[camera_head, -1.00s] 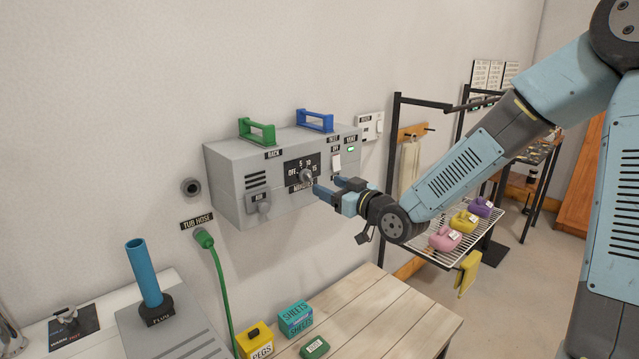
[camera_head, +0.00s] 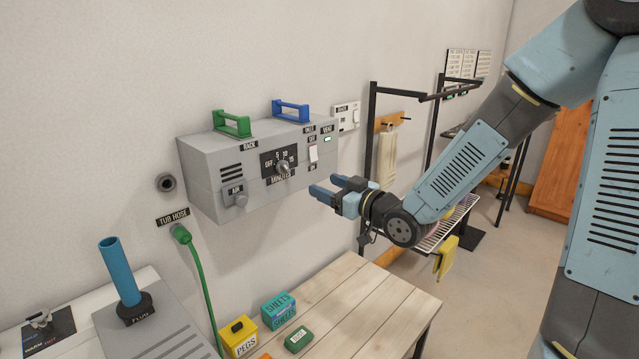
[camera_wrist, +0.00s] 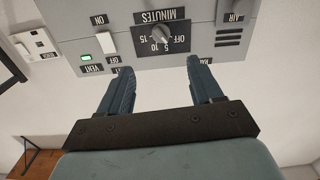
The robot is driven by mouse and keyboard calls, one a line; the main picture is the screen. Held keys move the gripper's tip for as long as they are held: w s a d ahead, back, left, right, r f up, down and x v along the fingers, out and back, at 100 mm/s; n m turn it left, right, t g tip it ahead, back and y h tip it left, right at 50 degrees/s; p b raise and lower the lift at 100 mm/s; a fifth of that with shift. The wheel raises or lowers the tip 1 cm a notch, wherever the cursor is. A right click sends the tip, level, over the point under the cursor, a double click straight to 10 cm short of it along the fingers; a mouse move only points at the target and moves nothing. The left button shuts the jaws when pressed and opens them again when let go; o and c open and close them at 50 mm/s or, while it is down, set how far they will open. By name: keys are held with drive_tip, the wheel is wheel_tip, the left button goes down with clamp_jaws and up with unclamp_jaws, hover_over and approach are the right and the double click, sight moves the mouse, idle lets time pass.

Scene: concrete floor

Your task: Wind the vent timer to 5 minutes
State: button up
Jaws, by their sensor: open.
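The plate carries OFF, 5, 10, 15 and MINUTES. The wrist view shows the knob (camera_wrist: 157,34) upside down, beyond the fingertips; I cannot tell for certain which mark it points at. My gripper (camera_head: 326,186) is open and empty, right of the knob in the head view and apart from it. In the wrist view its two fingers (camera_wrist: 160,70) reach toward the box, with the knob lying between their lines.
A white switch (camera_head: 313,154) and a lit green VENT lamp (camera_head: 327,139) sit right of the dial. Green (camera_head: 232,124) and blue (camera_head: 291,111) handles top the box. Below, a wooden table (camera_head: 375,310) holds small boxes. A drying rack stands right.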

sight(288, 169)
drive_tip(key=shift+n, duration=0.9)
drive_tip(key=x, duration=1.4)
drive_tip(key=shift+a, duration=0.25)
drive_tip(key=shift+c, duration=0.2)
drive_tip(key=c, duration=1)
drive_tip(key=o, duration=1)
drive_tip(key=shift+o, duration=0.2)
drive_tip(key=shift+d, duration=0.15)
